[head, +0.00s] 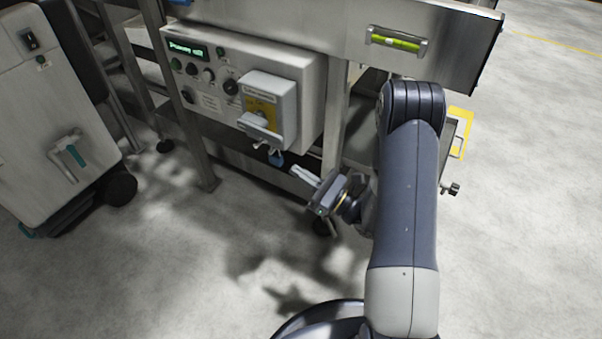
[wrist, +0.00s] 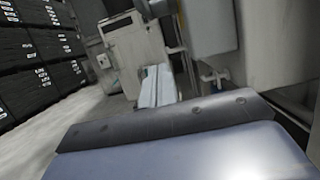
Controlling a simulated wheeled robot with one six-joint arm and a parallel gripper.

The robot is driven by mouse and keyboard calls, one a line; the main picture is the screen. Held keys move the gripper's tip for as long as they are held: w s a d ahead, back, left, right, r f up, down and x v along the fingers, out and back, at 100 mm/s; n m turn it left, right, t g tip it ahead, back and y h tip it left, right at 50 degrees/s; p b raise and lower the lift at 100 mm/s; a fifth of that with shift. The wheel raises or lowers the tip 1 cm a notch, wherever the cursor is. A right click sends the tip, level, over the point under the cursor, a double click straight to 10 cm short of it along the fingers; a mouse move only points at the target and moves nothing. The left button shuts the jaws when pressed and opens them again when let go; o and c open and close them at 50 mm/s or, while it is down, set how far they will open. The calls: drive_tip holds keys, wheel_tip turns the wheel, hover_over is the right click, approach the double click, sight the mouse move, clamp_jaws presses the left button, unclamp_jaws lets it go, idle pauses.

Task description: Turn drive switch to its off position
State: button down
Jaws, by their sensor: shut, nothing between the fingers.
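A light grey control panel (head: 300,85) with a green display, several buttons and a black rotary knob (head: 231,87) is in the head view. A grey box (head: 283,88) with a yellow plate (head: 262,108) sticks out from its right part. I cannot tell which control is the drive switch, and no switch position is readable. My gripper (head: 297,172) is shut and empty, below and to the right of the box, apart from it. In the wrist view its pale fingers (wrist: 157,88) lie together.
Small metal and blue items (head: 275,155) hang under the box, close to my gripper. A steel post (head: 334,120) stands right of the panel. A grey wheeled cabinet (head: 55,120) with a teal-marked handle stands at left. Open floor lies in front.

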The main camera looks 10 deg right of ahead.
sight(279, 142)
drive_tip(key=w+a+r+b, duration=0.1)
drive_tip(key=w+a+r, duration=0.3)
drive_tip(key=a+r, duration=0.1)
drive_tip(key=shift+r+b, duration=0.3)
drive_tip(key=shift+r, duration=0.2)
drive_tip(key=shift+d+r+g+h+p, duration=0.1)
drive_tip(key=shift+r+g+h+p, duration=0.25)
drive_tip(key=shift+r+p, duration=0.7)
drive_tip(key=shift+f, duration=0.15)
